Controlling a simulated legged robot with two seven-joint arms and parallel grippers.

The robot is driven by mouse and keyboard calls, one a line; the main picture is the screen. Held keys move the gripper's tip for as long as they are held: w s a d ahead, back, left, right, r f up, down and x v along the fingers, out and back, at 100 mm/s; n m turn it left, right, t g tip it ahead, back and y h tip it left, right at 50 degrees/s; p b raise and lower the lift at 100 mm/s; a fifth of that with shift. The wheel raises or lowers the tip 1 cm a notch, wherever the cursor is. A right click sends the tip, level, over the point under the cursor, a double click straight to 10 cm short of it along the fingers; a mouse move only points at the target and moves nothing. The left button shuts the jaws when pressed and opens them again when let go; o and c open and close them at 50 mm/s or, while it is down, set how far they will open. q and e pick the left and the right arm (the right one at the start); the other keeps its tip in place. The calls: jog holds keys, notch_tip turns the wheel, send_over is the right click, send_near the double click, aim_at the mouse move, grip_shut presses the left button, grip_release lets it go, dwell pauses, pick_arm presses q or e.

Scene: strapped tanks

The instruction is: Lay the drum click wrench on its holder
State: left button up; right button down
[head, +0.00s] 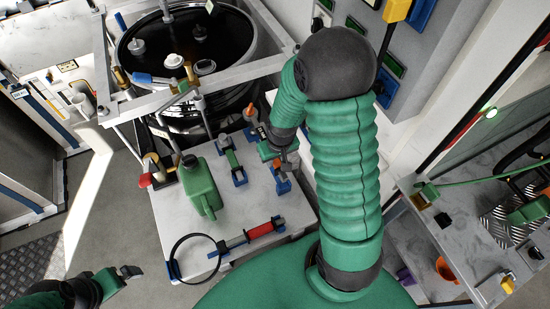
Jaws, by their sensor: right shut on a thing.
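My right gripper (284,158) is over the right part of the white bench, shut on a slim grey tool (288,167), which I take to be the drum click wrench. Most of the tool is hidden by the gripper and forearm. A blue holder (281,184) stands right below it, with another blue cradle piece further back. The tool is at or just above the holder; I cannot tell whether it touches. My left gripper (130,271) is at the lower left, off the bench; its finger gap is unclear.
A green jerrycan (198,188) stands on the bench (172,228). A strap wrench with a red handle (260,230) and black loop lies in front. A black drum (205,50) in a metal frame stands behind.

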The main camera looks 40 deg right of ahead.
jog(key=f+b, duration=0.1)
jog(key=f, duration=0.1)
jog(key=f+b, duration=0.3)
jog(key=shift+d+f, duration=0.35)
jog(key=shift+w+a+f+b, duration=0.1)
jog(key=shift+a+f+b, duration=0.1)
jog(key=shift+f+b, duration=0.25)
jog(key=shift+d, duration=0.1)
jog(key=c, duration=1.3)
grip_release()
jog(key=shift+d+f, duration=0.1)
jog(key=shift+o, duration=1)
